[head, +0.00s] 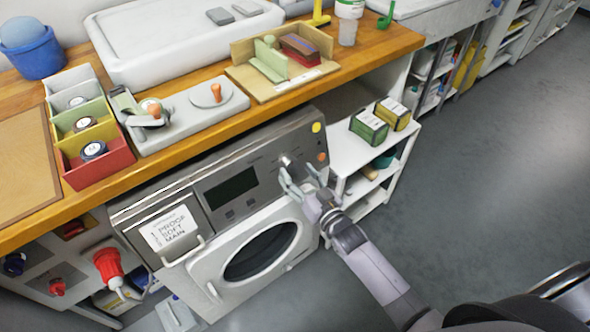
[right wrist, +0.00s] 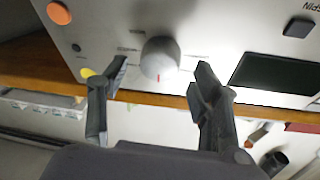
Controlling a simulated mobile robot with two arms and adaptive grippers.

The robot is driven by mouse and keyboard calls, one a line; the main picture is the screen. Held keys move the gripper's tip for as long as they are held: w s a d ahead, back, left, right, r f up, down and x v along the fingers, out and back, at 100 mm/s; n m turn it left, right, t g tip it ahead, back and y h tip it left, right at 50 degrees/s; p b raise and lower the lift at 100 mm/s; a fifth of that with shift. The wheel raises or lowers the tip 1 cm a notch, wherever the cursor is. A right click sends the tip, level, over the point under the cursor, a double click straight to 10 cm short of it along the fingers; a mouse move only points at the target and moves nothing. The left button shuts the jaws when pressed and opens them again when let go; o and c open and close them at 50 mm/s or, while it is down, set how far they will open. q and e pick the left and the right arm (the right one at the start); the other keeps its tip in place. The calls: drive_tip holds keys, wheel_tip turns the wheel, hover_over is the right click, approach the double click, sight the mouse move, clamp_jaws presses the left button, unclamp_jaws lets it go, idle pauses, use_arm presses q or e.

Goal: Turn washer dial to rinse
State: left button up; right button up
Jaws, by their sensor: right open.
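The washer (head: 205,205) is a silver-grey front loader under the counter, with a dark display (head: 230,188) and a round door. Its grey round dial (right wrist: 160,58) is on the control panel; in the head view the dial (head: 285,160) is partly covered by my right gripper. A red mark on the dial points down in the right wrist view. Small labels around it are too blurred to read. My right gripper (head: 299,180) is open in front of the panel, its fingers at either side of the dial with visible gaps. My left gripper is not in view.
An orange button (right wrist: 59,13) and a yellow button (right wrist: 87,73) are near the dial. The wooden counter (head: 370,57) overhangs the washer. A white shelf (head: 343,150) with two green-and-yellow boxes stands right of it. Grey floor (head: 490,150) is open at right.

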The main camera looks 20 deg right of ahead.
drive_tip(key=shift+x, duration=1)
drive_tip(key=c, duration=1.2)
drive_tip(key=shift+o, duration=0.2)
